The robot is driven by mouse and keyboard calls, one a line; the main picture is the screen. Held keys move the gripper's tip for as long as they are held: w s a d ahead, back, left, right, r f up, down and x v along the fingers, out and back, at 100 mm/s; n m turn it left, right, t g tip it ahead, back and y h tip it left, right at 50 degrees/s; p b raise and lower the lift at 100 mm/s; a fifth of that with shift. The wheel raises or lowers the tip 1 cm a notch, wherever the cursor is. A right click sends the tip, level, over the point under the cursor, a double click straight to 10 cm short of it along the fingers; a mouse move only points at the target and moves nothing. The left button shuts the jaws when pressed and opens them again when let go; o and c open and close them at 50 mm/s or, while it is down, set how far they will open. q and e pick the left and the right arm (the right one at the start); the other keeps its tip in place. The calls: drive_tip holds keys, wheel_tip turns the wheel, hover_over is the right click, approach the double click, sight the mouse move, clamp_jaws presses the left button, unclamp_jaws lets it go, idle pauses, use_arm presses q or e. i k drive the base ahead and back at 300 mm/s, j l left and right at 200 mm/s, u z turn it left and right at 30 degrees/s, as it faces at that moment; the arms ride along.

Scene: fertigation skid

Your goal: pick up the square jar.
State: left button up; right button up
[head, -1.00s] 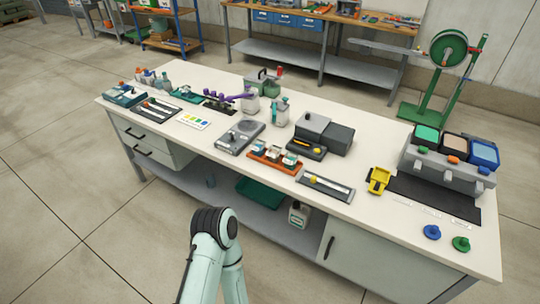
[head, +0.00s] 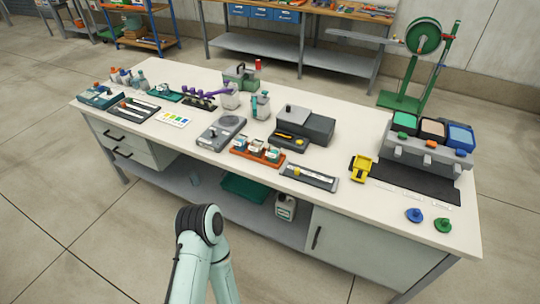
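I cannot tell for sure which container is the square jar. A pale, boxy jar (head: 230,99) stands at the back middle of the white bench, by a purple rack. A clear bottle with a teal top (head: 260,105) stands just right of it. Several small white-labelled jars (head: 256,148) sit in an orange tray nearer the front edge. One pale green arm of mine rises at the bottom, in front of the bench and apart from these containers. Neither gripper shows.
The white bench (head: 342,199) also holds a grey scale (head: 221,131), a dark grey box unit (head: 305,124), a yellow tool (head: 361,168) and a grey dispenser block (head: 425,158). Blue and green knobs (head: 443,226) lie at the right. A green reel stand (head: 421,60) stands behind.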

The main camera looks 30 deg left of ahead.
sight(257, 149)
drive_tip(key=i+l+z, duration=0.25)
drive_tip(key=i, duration=0.2)
drive_tip(key=i+z, duration=0.25)
drive_tip(key=i, duration=0.2)
drive_tip(key=u, duration=2.1)
